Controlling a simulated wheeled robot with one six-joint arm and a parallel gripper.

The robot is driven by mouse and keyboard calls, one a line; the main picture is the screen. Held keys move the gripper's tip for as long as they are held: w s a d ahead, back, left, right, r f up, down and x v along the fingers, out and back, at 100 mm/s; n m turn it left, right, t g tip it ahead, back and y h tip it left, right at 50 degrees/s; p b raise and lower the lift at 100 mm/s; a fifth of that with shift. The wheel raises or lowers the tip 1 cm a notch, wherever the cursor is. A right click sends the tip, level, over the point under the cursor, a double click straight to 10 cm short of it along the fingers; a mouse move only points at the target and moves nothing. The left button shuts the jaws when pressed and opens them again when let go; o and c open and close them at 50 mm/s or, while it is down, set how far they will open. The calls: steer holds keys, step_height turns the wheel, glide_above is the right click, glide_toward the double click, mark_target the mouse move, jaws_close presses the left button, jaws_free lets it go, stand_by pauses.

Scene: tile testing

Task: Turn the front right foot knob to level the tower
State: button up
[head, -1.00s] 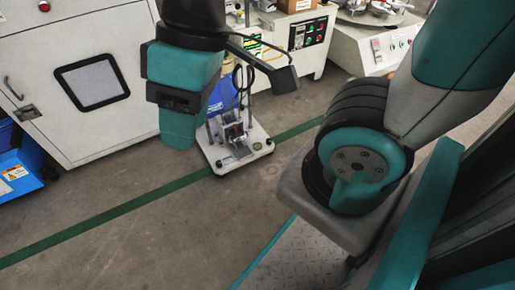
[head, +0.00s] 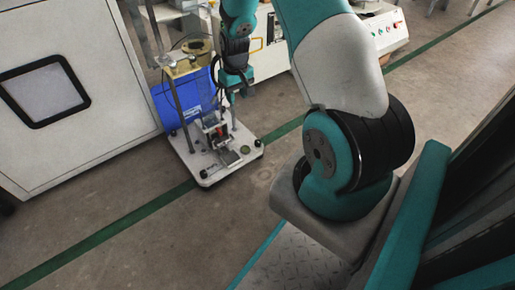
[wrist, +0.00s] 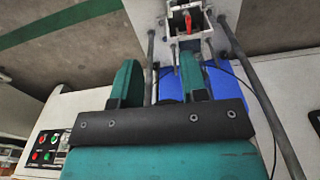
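The tower stands on the floor in the head view, its white base plate (head: 190,158) carrying upright posts and a small metal fixture. A dark foot knob (head: 258,143) shows at the plate's right corner, and another (head: 203,175) at its near corner. My gripper (head: 236,93) is above the plate's far right part, well above the knobs. In the wrist view, my gripper (wrist: 157,75) has its two teal fingers apart with nothing held between them. The tower's fixture with a red part (wrist: 188,20) shows beyond them.
A white cabinet (head: 90,130) with a dark-framed window is at left. Machines with control panels (head: 385,28) stand at the back. The floor (head: 130,235) in front of the tower is open, crossed by a green stripe.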

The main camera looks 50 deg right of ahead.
steer(key=m, duration=0.1)
glide_above(258, 142)
step_height(258, 142, down, 9)
steer(key=shift+g, duration=0.3)
step_height(258, 142, down, 18)
steer(key=b, duration=1)
steer(key=shift+w+r, duration=0.15)
steer(key=shift+r, duration=0.1)
steer(key=shift+c, duration=0.5)
steer(key=c, duration=0.5)
